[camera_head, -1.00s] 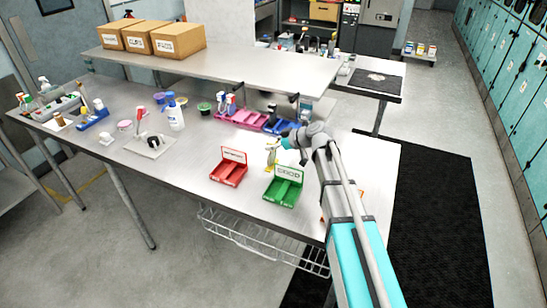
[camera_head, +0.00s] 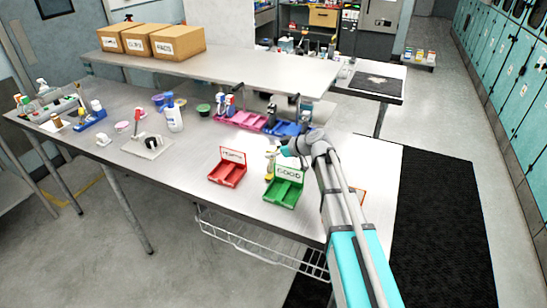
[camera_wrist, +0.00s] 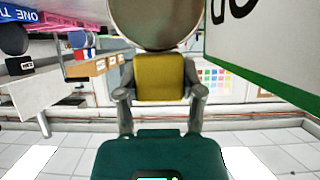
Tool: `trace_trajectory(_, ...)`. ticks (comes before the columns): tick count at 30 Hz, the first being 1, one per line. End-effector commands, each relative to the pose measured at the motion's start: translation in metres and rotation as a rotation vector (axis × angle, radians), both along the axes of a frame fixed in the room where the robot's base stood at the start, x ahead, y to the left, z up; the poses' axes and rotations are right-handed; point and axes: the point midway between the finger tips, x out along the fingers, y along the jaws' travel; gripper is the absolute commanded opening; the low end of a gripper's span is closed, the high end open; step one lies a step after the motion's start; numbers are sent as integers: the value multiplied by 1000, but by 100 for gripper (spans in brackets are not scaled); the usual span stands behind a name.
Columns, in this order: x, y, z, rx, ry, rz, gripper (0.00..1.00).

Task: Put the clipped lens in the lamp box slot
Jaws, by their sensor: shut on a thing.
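My gripper (camera_wrist: 160,95) is shut on a yellow block (camera_wrist: 160,72) in the wrist view. A large round disc (camera_wrist: 155,20), which looks like the clipped lens, stands above the block; its top is cut off by the picture edge. In the head view my gripper (camera_head: 274,153) is low, just behind the green GOOD tray (camera_head: 285,192). The held part is small there and partly hidden. I cannot tell which thing is the lamp box, and no slot shows clearly.
The GOOD sign (camera_wrist: 265,45) stands close on the right in the wrist view. A red tray (camera_head: 227,175) is left of the green one. Pink bins (camera_head: 240,119) and a blue bin (camera_head: 287,128) stand behind. A white plate (camera_head: 147,148) holds small parts. Table between is clear.

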Motion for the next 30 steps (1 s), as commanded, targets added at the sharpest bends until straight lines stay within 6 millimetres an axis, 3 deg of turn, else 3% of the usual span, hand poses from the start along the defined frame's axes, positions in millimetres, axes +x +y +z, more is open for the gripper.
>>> trace_trajectory(17, 0, 0, -7, 0, 0, 0, 0)
trace_trajectory(18, 0, 0, -6, 0, 0, 0, 56)
trace_trajectory(23, 0, 0, -6, 0, 0, 0, 84)
trace_trajectory(30, 0, 0, -6, 0, 0, 0, 84)
